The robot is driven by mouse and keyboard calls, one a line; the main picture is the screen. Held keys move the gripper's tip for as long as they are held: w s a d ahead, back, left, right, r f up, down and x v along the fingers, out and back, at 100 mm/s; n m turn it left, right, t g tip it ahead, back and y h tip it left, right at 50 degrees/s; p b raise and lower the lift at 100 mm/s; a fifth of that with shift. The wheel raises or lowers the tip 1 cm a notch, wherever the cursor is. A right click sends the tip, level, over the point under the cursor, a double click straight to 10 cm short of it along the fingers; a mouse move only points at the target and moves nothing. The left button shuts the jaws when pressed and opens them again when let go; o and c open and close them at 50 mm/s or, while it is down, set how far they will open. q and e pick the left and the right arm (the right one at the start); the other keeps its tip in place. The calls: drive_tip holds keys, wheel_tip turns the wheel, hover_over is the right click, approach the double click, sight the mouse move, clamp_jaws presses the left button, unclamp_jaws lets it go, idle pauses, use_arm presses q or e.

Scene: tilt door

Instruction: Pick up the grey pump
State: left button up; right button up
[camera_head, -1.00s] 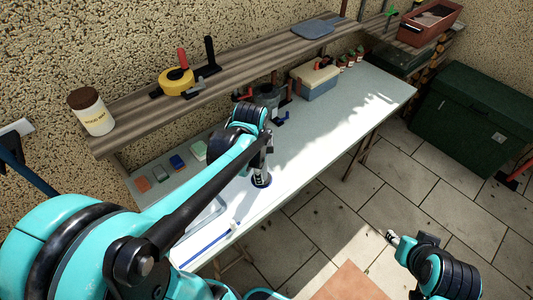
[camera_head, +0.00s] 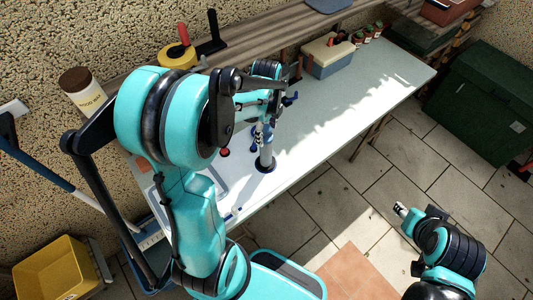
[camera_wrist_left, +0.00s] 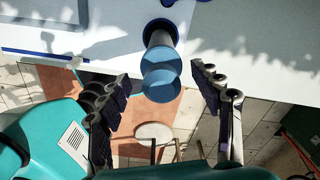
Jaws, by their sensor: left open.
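The grey pump (camera_head: 266,153) stands upright near the table's front edge, a grey cylinder on a dark blue round base. In the left wrist view the pump (camera_wrist_left: 161,40) is seen from its end, with blue discs toward me. My left gripper (camera_wrist_left: 163,78) is open, its dark padded fingers apart on either side of the pump's discs, and nothing is clamped. In the head view the left gripper (camera_head: 262,122) is by the pump's upper part, partly hidden by my arm. My right gripper (camera_head: 401,210) is at the lower right, away from the table; its jaw state is unclear.
The pale table (camera_head: 340,110) is mostly clear to the right of the pump. A toolbox (camera_head: 328,58) stands toward the back. A wooden shelf (camera_head: 240,62) holds a jar (camera_head: 83,92) and yellow tape (camera_head: 177,56). A green chest (camera_head: 487,108) stands right, a yellow bin (camera_head: 60,275) lower left.

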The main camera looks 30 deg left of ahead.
sight(266, 151)
use_arm(q)
drive_tip(key=f+b, duration=0.1)
drive_tip(key=f, duration=0.5)
drive_tip(key=shift+w+a+f+b, duration=0.15)
drive_tip(key=shift+a+f+b, duration=0.05)
drive_tip(key=shift+f+b, duration=0.15)
drive_tip(key=shift+c, duration=0.2)
clamp_jaws()
